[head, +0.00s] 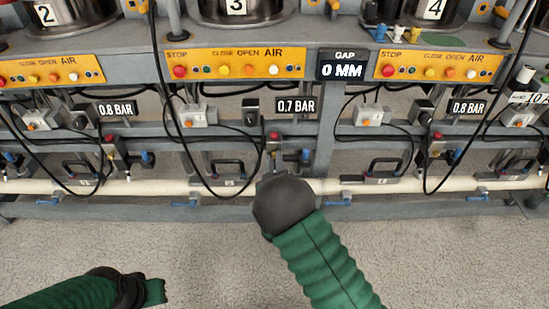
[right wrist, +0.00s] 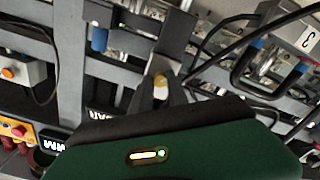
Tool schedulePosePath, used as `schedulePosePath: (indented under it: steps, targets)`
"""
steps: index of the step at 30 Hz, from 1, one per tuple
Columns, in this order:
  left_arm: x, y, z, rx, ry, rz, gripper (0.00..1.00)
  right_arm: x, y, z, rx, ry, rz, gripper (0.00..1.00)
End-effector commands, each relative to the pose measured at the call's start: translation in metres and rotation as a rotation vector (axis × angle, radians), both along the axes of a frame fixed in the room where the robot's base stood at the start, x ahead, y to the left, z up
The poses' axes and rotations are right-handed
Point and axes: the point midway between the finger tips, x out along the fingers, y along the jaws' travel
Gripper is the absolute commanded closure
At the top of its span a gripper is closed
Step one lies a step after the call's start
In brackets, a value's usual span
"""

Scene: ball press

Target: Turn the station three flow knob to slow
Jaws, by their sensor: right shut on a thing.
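The station three panel (head: 235,64) is at the top centre of the head view, under the plate marked 3. My right gripper reaches in below it, and its fingers are hidden there by my dark wrist. In the right wrist view my right gripper (right wrist: 160,92) is shut on a small knob with a pale yellow tip (right wrist: 160,79), by a grey bracket (right wrist: 178,40). The knob's setting cannot be read, and I cannot tell for sure that it is the flow knob. My left gripper (head: 155,291) is low at the left, away from the stations; its jaws are unclear.
A red-topped part (head: 275,137) and a 0.7 BAR display (head: 296,106) are just above my right wrist. A black handle (head: 228,168) is to its left. Black cables (head: 186,140) hang in front. A pale pipe (head: 130,187) runs along the bottom. The floor (head: 205,245) is clear.

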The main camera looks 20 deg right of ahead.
Motion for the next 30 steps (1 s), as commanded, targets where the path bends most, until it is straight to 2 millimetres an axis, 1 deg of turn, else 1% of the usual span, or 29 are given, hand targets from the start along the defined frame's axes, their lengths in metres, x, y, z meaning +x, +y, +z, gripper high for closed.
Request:
schedulePosePath:
  steps: [16, 17, 21, 30]
  targets:
    - [0.0, 0.0, 0.0018, 0.0, 0.0, 0.0, 1.0, -0.0008, 0.0026, -0.0034, -0.022, 0.014, 0.006, 1.0]
    - [0.0, 0.0, 0.0018, 0.0, 0.0, 0.0, 1.0, -0.0008, 0.0026, -0.0034, -0.022, 0.014, 0.006, 0.77]
    - [0.0, 0.0, 0.0019, 0.0, 0.0, 0.0, 1.0, -0.0006, 0.002, -0.0025, -0.023, 0.012, 0.004, 0.59]
    - [0.0, 0.0, 0.0021, 0.0, 0.0, 0.0, 1.0, -0.0002, 0.0009, -0.0009, -0.023, 0.008, 0.003, 0.59]
